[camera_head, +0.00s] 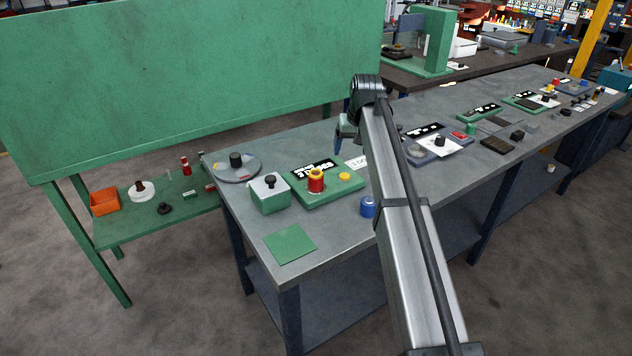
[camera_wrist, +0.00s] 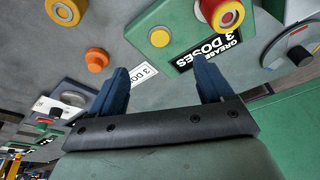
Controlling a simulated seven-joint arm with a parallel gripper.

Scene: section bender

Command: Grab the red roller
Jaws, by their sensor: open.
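The red roller (camera_head: 316,183) stands upright on a green base plate (camera_head: 331,195) near the left end of the long grey table. It has a yellow rim at top and bottom. In the wrist view the red roller (camera_wrist: 222,13) is at the top right edge, partly cut off, beyond the right fingertip. My gripper (camera_head: 345,132) hangs above the table, right of the roller and behind it. In the wrist view my gripper (camera_wrist: 163,76) has its two blue fingers wide apart, with nothing between them.
A yellow button (camera_head: 344,177) sits beside the roller on the same plate. A green box with a black knob (camera_head: 269,194) is to its left, and a blue cylinder (camera_head: 368,207) to its right. A large green panel (camera_head: 190,80) stands behind.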

